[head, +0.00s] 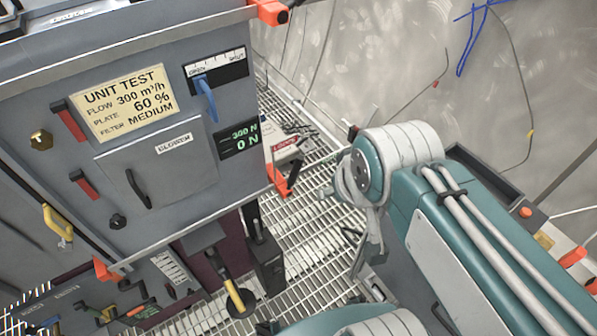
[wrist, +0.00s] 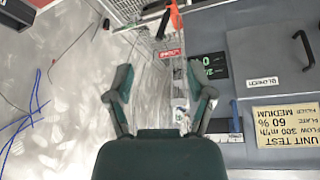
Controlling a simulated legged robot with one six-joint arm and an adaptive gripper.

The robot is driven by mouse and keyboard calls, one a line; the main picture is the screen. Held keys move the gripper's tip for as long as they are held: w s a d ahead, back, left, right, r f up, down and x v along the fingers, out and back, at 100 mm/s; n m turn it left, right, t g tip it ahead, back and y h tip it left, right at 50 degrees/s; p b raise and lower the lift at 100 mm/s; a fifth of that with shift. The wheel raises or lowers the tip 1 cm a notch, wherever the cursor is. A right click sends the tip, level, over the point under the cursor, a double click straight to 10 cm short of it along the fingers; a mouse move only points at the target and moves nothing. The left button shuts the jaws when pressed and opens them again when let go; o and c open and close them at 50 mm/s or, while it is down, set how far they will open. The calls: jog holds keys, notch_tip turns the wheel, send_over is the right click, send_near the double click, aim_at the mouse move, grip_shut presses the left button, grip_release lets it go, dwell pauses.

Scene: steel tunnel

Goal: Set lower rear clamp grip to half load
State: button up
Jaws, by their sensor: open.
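A grey cabinet (head: 75,165) carries orange clamps at its corners. One orange clamp (head: 280,181) sits at its lower right corner, another (head: 270,12) at the upper right and one (head: 103,270) at the lower left. No label tells which is the lower rear one. A display (head: 238,139) reads 300 N above 0 N. In the wrist view, my gripper (wrist: 160,88) is open and empty, its teal fingers apart. An orange part (wrist: 175,15) shows beyond the fingertips, and the display (wrist: 209,66) is to their right. My arm hides most of the gripper in the head view.
The cabinet has a blue lever (head: 206,98), a blower door (head: 160,165), red handles and a sign reading UNIT TEST, 300 m³/h, 60 %, MEDIUM. A yellow-collared black lever (head: 238,298) stands below. Grating floor (head: 310,235) runs beside the cabinet; a grey wall with cables rises behind.

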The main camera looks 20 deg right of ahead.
dwell(0.3)
jog(key=w+a+f+m+g+y, duration=0.3)
jog(key=w+f+m+g+y, duration=0.2)
jog(key=f+m, duration=0.2)
jog(key=m+t+y, duration=0.9)
jog(key=m+t, duration=0.1)
jog(key=m, duration=1.2)
send_near(296, 168)
jog(key=x, duration=0.3)
jog(key=f+x, duration=0.1)
jog(key=x, duration=0.6)
jog(key=shift+w+d+f, duration=0.1)
jog(key=shift+w+f, duration=0.1)
jog(key=shift+w, duration=0.3)
grip_shut()
